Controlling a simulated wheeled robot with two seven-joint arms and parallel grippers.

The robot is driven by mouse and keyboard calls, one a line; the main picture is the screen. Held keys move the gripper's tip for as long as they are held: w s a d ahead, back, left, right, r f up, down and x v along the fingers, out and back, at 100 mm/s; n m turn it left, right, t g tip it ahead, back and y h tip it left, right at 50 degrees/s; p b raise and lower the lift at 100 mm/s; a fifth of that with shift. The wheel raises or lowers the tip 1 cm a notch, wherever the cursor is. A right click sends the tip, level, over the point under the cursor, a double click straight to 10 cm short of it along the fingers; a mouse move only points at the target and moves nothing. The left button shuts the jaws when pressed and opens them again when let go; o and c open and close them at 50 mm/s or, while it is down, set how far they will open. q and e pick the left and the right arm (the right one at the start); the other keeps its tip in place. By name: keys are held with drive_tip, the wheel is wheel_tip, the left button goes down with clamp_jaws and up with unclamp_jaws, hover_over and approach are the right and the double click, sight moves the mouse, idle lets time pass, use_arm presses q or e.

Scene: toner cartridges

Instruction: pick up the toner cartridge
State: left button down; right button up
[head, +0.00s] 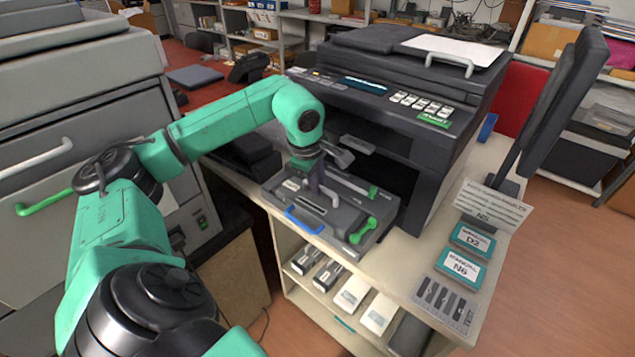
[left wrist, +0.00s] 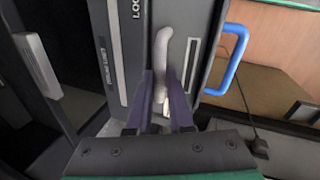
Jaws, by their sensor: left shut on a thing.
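The toner cartridge (head: 302,201) looks like a long dark grey unit with a pale label, lying in the pulled-out drawer (head: 352,252) of the black printer. The drawer has a blue handle (head: 305,221), also in the left wrist view (left wrist: 233,60), and green levers (head: 363,231). My left gripper (head: 326,195) points down over the cartridge. In the left wrist view its purple fingers (left wrist: 164,85) are shut on a light grey curved handle (left wrist: 161,50), which seems to belong to the cartridge. The fingers hide part of the handle. My right gripper is not in view.
The black printer (head: 400,90) stands right behind the drawer. A monitor (head: 560,105) and teal-labelled boxes (head: 461,264) are to the right. A grey cabinet (head: 70,150) is at left. The shelf under the worktop holds several boxes (head: 352,292). The air above the drawer's front is free.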

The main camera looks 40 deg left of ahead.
use_arm(q)
wheel_tip(320, 180, up, 20)
drive_tip(key=p, duration=0.5)
